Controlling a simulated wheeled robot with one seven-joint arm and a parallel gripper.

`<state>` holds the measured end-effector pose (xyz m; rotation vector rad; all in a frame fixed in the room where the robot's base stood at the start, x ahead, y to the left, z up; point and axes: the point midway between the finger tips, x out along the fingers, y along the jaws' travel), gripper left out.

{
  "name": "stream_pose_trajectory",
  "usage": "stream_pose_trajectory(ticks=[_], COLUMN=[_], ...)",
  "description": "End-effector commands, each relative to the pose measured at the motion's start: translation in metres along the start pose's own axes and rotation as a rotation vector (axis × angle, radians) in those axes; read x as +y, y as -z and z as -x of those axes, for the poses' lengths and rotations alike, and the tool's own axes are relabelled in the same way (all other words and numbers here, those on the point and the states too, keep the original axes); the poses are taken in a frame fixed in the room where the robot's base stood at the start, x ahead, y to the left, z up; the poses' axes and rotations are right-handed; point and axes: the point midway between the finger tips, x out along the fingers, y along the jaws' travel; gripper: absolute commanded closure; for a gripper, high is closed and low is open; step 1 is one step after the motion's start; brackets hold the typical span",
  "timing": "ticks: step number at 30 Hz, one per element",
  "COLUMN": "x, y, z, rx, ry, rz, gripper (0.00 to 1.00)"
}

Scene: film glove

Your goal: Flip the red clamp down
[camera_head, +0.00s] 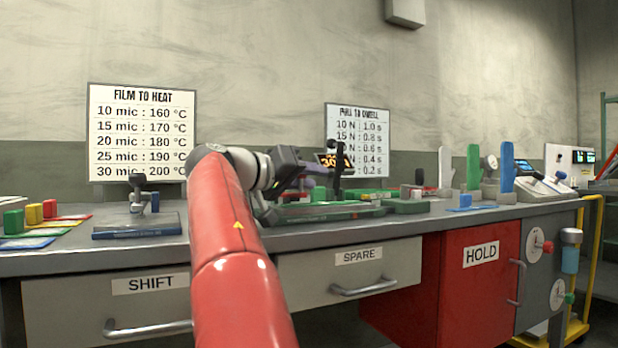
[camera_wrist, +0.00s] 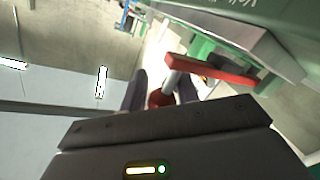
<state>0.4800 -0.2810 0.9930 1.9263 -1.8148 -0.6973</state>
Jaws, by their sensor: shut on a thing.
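The red clamp (camera_wrist: 212,68) shows in the wrist view as a red bar beside a green body. A pale rod stands by it, with a round red knob (camera_wrist: 158,99) at its near end. My gripper (camera_wrist: 164,90) has its two dark fingers on either side of this knob and is shut on it. The fingers partly hide the knob. In the head view my gripper (camera_head: 306,169) is over the back of the bench, at the green fixture (camera_head: 330,212). My arm and gripper hide part of the fixture there, and I cannot make out the red clamp clearly.
A blue plate with a small stand (camera_head: 137,231) and coloured blocks (camera_head: 33,215) are on the left of the bench (camera_head: 310,237). Upright blue (camera_head: 507,168) and green (camera_head: 473,167) handles stand to the right. A dark upright lever (camera_head: 338,165) is close beside my gripper.

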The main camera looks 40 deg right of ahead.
Motion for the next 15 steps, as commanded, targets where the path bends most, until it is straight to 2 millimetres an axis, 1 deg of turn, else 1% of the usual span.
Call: stream_pose_trajectory(ticks=[12,13,15], x=[-0.0020,-0.0020,-0.0019], y=[-0.0015,-0.0015,-0.0014], z=[-0.0010,-0.0010,-0.0009], rx=[-0.004,-0.004,-0.004], ry=[0.000,0.000,0.000], rz=[0.007,0.007,0.006], gripper=[1.00,0.67,0.58])
